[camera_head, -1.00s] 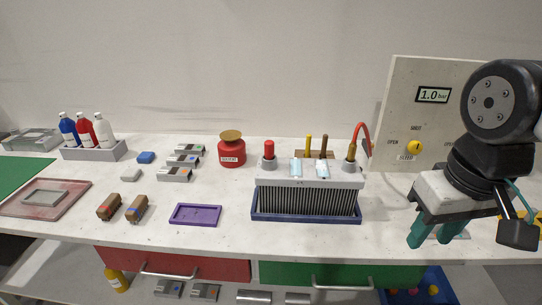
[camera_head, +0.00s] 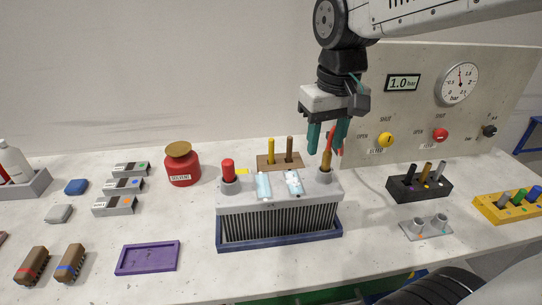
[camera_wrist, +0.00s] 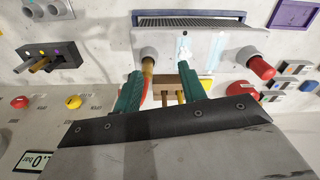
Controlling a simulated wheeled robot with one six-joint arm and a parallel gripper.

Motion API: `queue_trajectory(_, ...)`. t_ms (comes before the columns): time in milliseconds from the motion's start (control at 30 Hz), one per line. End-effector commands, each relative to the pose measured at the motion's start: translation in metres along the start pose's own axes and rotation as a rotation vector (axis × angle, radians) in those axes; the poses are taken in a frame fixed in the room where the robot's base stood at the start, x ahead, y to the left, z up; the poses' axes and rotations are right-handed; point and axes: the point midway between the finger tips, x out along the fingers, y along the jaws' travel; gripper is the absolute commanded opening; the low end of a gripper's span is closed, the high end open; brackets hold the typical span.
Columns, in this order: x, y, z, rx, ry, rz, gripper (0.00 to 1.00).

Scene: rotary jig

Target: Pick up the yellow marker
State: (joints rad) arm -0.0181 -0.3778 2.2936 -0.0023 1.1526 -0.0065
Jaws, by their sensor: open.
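A slim yellow marker (camera_head: 271,147) stands upright in a wooden block (camera_head: 265,164) behind the grey finned unit, left of a brown marker (camera_head: 289,148). My gripper (camera_head: 327,143) points down with its green fingers apart, to the right of the wooden block. It appears above or near a brass-coloured peg (camera_head: 326,163) in the unit's right cup. In the wrist view, my gripper (camera_wrist: 160,82) is open, with the wooden block (camera_wrist: 192,81) partly hidden behind a finger.
The grey finned unit (camera_head: 280,222) carries a red-capped cup (camera_head: 228,168). A red hose stands close to my fingers. A control panel (camera_head: 450,130) rises behind right. A red solvent pot (camera_head: 183,166) stands left. Front-right table has a black holder (camera_head: 420,190).

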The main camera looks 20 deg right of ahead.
Motion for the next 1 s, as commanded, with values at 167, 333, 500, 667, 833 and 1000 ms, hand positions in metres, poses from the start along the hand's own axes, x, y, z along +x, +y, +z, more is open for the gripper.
queue_trajectory(167,0.020,-0.004,-0.081,-0.015,-0.032,-0.002,0.41)
queue_trajectory(333,0.054,-0.008,-0.151,-0.027,-0.052,-0.003,0.41)
queue_trajectory(500,0.089,-0.011,-0.200,-0.035,-0.067,-0.004,0.41)
queue_trajectory(667,0.110,-0.013,-0.224,-0.040,-0.072,-0.004,0.41)
queue_trajectory(833,0.126,-0.014,-0.228,-0.041,-0.075,-0.004,0.41)
queue_trajectory(1000,0.145,-0.015,-0.225,-0.041,-0.075,-0.004,0.41)
